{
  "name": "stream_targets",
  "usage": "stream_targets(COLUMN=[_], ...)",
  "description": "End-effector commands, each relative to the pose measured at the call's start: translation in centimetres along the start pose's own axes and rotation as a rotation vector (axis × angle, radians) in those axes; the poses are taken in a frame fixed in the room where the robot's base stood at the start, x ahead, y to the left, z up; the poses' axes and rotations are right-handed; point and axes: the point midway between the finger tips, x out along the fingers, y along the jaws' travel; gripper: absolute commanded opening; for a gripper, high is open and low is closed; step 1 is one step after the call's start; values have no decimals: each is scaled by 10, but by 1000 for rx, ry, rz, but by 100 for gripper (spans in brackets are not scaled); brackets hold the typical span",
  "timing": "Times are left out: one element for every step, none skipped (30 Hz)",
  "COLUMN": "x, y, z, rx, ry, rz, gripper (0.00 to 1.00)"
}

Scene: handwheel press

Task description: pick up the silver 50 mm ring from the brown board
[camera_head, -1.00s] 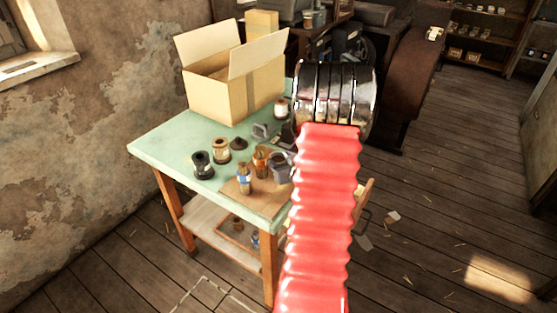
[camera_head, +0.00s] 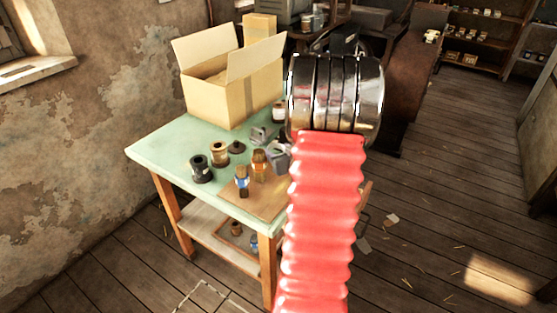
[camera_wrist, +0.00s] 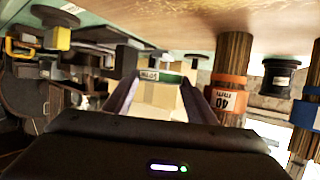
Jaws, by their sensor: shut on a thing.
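The wrist view looks upside down, with the brown board (camera_wrist: 255,18) along the top. My gripper (camera_wrist: 160,79) has its two dark fingers close around a small pale piece with a 50 mm label, the silver ring (camera_wrist: 149,75). Most of the ring is hidden. In the head view my gripper (camera_head: 278,156) is a grey shape at the board's far edge, partly behind my red arm. The board (camera_head: 262,202) lies on the green table. An orange ring (camera_head: 258,158) marked 40 mm and a blue ring (camera_head: 242,183) sit around brown posts on it.
The green table (camera_head: 165,150) also carries an open cardboard box (camera_head: 235,95), black spools (camera_head: 201,170), a tan-and-black spool (camera_head: 219,153) and a grey metal piece (camera_head: 260,135). The orange-ringed post (camera_wrist: 232,75) stands close beside my gripper. The table's front-left corner is clear.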

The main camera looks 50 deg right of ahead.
Motion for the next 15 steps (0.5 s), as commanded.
stream_targets(x=[-4,-6,-9,-11,-13,-16,-18,-20,-23,-25,-27,-30,-31,-33,-36], y=[0,0,0,0,0,0,0,0,0,0,0,0,0,0,0], z=[-11,-17,-25,-30,-36,-43,-49,-55,-63,-68,-74,-82,-87,-92,-98], rx=[-4,-3,-5,-4,-4,-4,-5,-4,-4,-5,-4,-4,-4,-3,-4], ry=[5,4,5,5,5,5,5,5,5,4,4,5,4,4,4], rz=[2,2,1,1,2,2,2,1,1,2,1,1,1,1,2], gripper=[30,30,30,30,30,30,30,30,30,30,30,30,30,30,30])
